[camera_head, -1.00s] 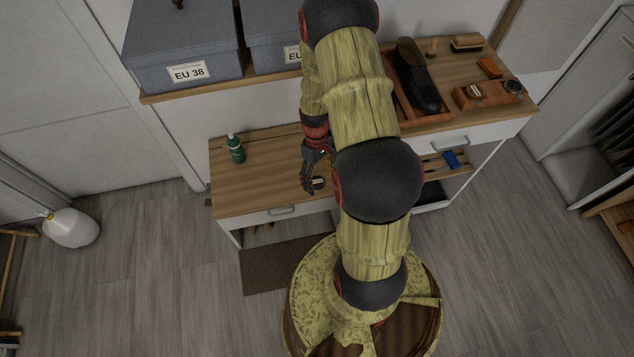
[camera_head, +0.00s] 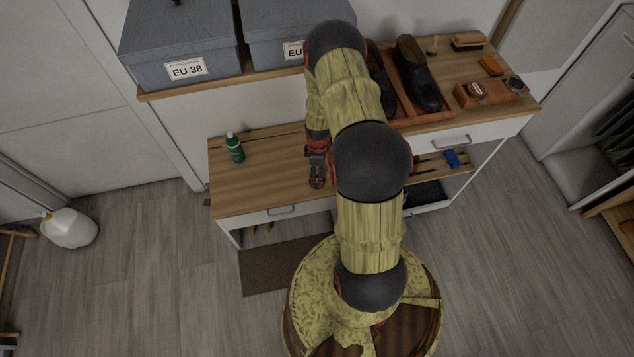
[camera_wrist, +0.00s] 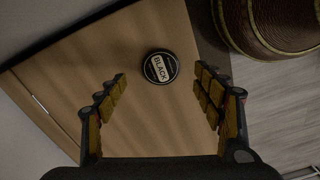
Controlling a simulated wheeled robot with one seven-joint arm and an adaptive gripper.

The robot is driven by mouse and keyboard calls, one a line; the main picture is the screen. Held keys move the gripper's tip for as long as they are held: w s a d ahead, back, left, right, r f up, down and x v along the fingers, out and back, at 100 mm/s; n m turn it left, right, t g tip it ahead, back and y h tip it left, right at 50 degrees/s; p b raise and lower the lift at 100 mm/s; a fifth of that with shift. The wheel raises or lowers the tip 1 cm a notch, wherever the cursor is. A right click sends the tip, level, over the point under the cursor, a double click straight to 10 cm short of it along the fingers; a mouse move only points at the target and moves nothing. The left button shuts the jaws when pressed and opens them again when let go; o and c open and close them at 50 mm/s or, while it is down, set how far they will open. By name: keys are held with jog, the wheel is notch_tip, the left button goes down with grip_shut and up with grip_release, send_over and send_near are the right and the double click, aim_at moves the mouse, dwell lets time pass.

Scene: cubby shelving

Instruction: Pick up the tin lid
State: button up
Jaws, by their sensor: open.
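The tin lid (camera_wrist: 160,67) is a small round black disc with a pale label reading "BLACK". In the wrist view it lies on the wooden bench top (camera_wrist: 95,55), ahead of my gripper (camera_wrist: 163,85) and roughly centred between the fingers. The fingers are spread apart with nothing between them, and no contact with the lid shows. In the head view my gripper (camera_head: 317,182) is over the front part of the lower bench top, right of the green bottle. The lid cannot be made out there, hidden by my gripper.
A green bottle (camera_head: 234,148) stands on the bench, left of my gripper. Grey boxes (camera_head: 182,45) sit on the raised shelf behind. Dark shoes (camera_head: 418,75), brushes and an orange-brown box (camera_head: 490,93) are on the higher top at right. The bench's left part is mostly clear.

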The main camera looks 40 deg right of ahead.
jog(key=f+b, duration=0.2)
jog(key=f, duration=0.3)
jog(key=shift+s, duration=0.2)
jog(key=shift+r, duration=0.1)
jog(key=shift+c, duration=0.4)
jog(key=c, duration=0.7)
jog(key=shift+c, duration=0.3)
